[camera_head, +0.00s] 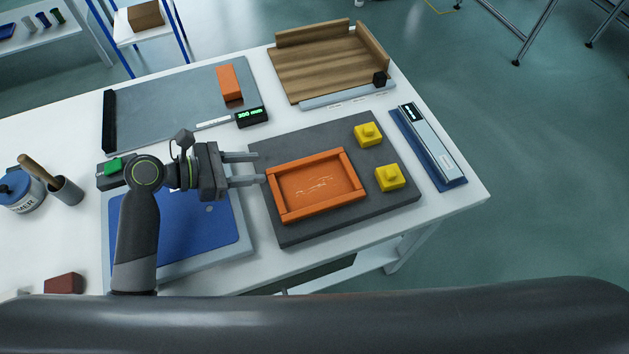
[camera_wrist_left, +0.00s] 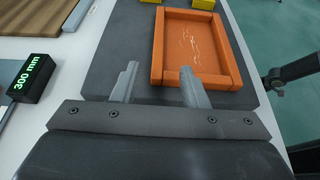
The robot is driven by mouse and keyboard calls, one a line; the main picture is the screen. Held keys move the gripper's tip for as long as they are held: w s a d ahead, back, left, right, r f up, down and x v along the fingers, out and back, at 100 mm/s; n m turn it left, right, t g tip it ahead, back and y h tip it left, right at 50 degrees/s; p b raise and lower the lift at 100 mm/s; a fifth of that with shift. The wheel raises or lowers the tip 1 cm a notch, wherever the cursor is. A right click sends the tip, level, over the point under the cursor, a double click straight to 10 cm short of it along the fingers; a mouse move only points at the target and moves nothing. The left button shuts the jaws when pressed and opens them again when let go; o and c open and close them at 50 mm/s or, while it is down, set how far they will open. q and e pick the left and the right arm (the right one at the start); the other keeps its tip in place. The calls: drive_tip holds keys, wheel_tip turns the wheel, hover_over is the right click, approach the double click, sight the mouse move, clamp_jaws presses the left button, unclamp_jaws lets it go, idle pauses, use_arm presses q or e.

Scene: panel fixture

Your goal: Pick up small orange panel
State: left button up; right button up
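The small orange panel (camera_head: 318,188), a shallow rectangle with raised rims and pale scratch marks, lies flat on a dark grey base plate (camera_head: 285,236). It also shows in the left wrist view (camera_wrist_left: 196,45). My left gripper (camera_head: 261,168) is open, with its fingers pointing right at the panel's left rim. In the left wrist view the open fingers (camera_wrist_left: 159,66) show nothing between them that is gripped. One fingertip overlaps the panel's near rim in that view; I cannot tell whether it touches. My right gripper is not in view.
Two yellow blocks (camera_head: 368,134) (camera_head: 390,177) stand on the plate right of the panel. A blue sheet (camera_head: 190,225) lies under my left arm. A digital gauge (camera_head: 428,146), wooden tray (camera_head: 322,66) and orange block (camera_head: 229,82) are around. The table's front right edge is clear.

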sight(291, 164)
use_arm(q)
drive_tip(key=x, duration=0.8)
drive_tip(key=shift+w+f, duration=0.1)
drive_tip(key=shift+a, duration=0.1)
clamp_jaws()
